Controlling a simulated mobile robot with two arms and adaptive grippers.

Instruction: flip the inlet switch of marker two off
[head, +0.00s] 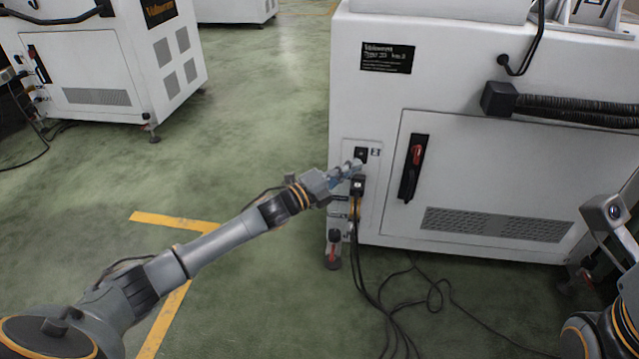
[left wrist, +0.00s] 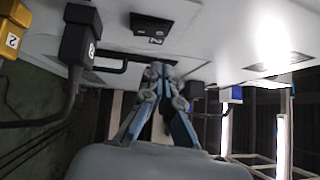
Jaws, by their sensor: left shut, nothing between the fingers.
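The inlet switch (head: 361,155) is a small black rocker on the lower left panel of the white machine, beside a label (head: 375,152) that appears to read 2. It also shows in the left wrist view as a black block (left wrist: 152,24) at the top. My left gripper (head: 355,166) is shut and empty, its fingertips just below the switch in the head view. In the left wrist view its fingertips (left wrist: 157,70) lie below the switch, with a gap in the picture; I cannot tell whether they touch the panel. The switch position is too small to read.
A black plug (head: 357,186) with a cable sits just below the fingertips; it shows in the left wrist view (left wrist: 80,35) beside a yellow plug (left wrist: 12,32). A red-handled lever (head: 414,165) is to the right. Cables (head: 400,310) lie on the floor. Part of my right arm shows at right.

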